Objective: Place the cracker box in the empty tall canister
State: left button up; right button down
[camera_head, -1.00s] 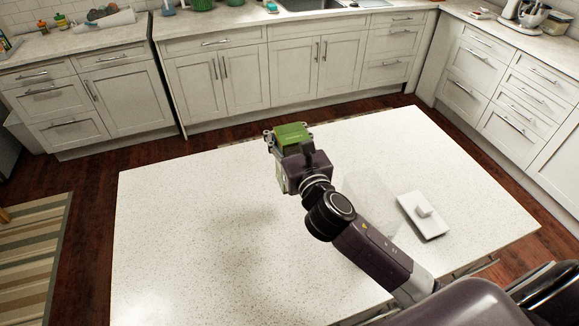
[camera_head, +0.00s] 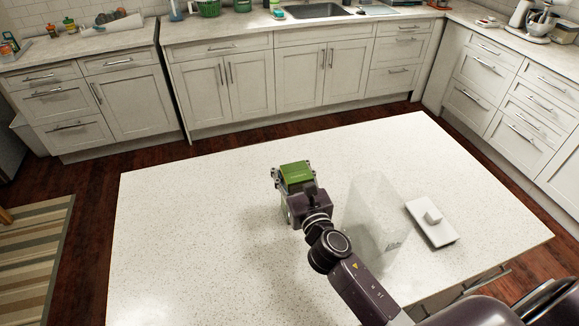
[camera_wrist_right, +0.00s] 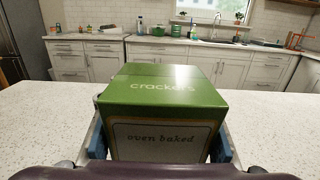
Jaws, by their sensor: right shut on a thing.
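A green cracker box (camera_head: 296,173) is held in my right gripper (camera_head: 295,184) over the middle of the white countertop. In the right wrist view the cracker box (camera_wrist_right: 163,98) fills the space between the two blue-padded fingers, its green top and "oven baked" side showing. The clear, empty tall canister (camera_head: 372,215) stands upright on the counter, just right of my right gripper, with no lid on it. Part of its lower front is behind my right arm. The box is outside the canister and apart from it. My left gripper is not in view.
A white lid with a knob (camera_head: 432,222) lies flat on the countertop (camera_head: 190,240) to the right of the canister. The left half of the countertop is clear. Cabinets (camera_head: 240,85) line the wall beyond the floor gap.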

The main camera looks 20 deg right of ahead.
jog(key=shift+f, duration=0.1)
jog(key=c, duration=1.8)
grip_release()
jog(key=o, duration=0.8)
